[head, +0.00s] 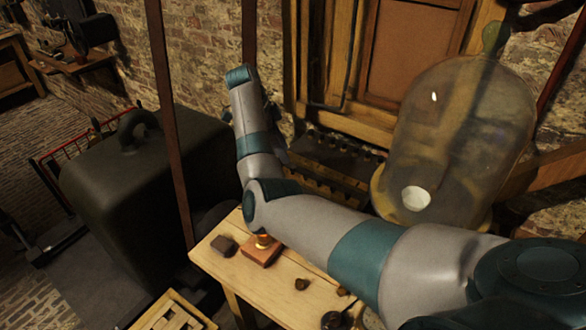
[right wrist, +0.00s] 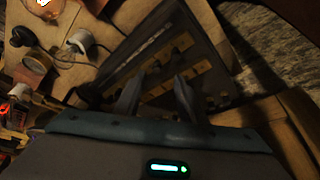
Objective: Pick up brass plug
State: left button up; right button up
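A small brass-coloured piece (head: 263,240), which may be the brass plug, sits on a reddish-brown block (head: 260,254) on the wooden table. My right arm passes in front of it and hides part of it. My right arm bends up at the elbow, with its far end high above the table's back left. The right gripper (right wrist: 157,92) shows in the right wrist view with its two fingers apart and nothing between them. Beyond the fingers is a dark panel (right wrist: 210,58) with rows of tan pieces. My left gripper is not in view.
A dark block (head: 224,246) and small brown lumps (head: 302,284) lie on the wooden table (head: 225,270). A large glass jar (head: 450,140) stands at the right behind my arm. A big dark case-like body (head: 125,190) with a ring stands left. A slatted wooden crate (head: 172,315) is at front.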

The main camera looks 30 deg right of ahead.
aim_at(292, 167)
jog(key=shift+s+d+f, duration=0.15)
jog(key=shift+d+f, duration=0.05)
jog(key=shift+f, duration=0.4)
jog(key=shift+s+d+f+p, duration=0.25)
jog(key=shift+f+p, duration=0.2)
jog(key=shift+p, duration=0.35)
jog(key=p+x, duration=0.1)
jog(key=x, duration=0.1)
jog(key=shift+s+d+f+p, duration=0.1)
jog(key=shift+s+f+p, duration=0.15)
jog(key=shift+f+p, duration=0.15)
jog(key=shift+d+f, duration=0.15)
jog(key=shift+f, duration=0.45)
jog(key=shift+c, duration=0.6)
grip_shut()
